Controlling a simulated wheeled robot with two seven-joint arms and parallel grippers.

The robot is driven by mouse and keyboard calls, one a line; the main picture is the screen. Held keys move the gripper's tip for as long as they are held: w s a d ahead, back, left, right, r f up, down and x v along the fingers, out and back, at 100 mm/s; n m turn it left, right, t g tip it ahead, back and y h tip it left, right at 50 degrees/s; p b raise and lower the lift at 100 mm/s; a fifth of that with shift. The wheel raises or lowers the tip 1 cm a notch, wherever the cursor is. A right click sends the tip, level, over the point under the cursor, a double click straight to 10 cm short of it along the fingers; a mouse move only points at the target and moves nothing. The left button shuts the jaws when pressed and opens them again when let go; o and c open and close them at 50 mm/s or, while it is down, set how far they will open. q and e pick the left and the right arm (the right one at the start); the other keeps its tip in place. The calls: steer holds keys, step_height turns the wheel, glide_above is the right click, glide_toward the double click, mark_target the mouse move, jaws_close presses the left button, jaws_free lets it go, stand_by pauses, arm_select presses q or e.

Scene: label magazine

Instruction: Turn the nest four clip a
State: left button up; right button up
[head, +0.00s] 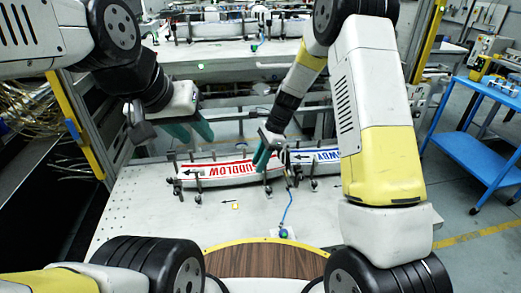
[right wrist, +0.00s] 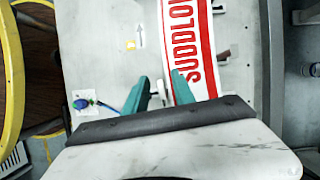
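A white curved part with red SUDDLOW lettering (head: 232,171) lies in a fixture on the pale table; its lettering also shows in the right wrist view (right wrist: 189,45). Dark clips with round knobs, such as one at the part's lower left (head: 197,186), stand along it. I cannot tell which is nest four clip a. My right gripper (head: 265,157) is at the part's right end. In the right wrist view its teal fingers (right wrist: 160,92) are apart, with a small pale piece (right wrist: 160,87) between them; contact is unclear. My left gripper (head: 191,131) is open and empty, above and behind the part's left end.
A second part with blue lettering (head: 325,155) sits to the right, partly behind my right arm. A blue cable runs to a small plate with a green-blue knob (head: 283,233) in front. The left front of the table (head: 150,215) is clear. A blue cart (head: 480,125) stands at right.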

jaws_close()
steer(key=shift+n, duration=0.3)
steer(key=d+n+g+h, duration=0.1)
steer(key=n+h, duration=0.1)
steer(key=n, duration=0.3)
steer(key=n+g+h, duration=0.1)
steer(key=n, duration=0.5)
steer(key=s+d+n+h, duration=0.1)
steer(key=n+h, duration=0.1)
steer(key=n, duration=0.4)
steer(key=shift+s+d+g+h, duration=0.1)
steer(key=shift+d+g+h, duration=0.2)
steer(key=shift+g, duration=0.1)
steer(key=shift+n, duration=0.3)
jaws_free()
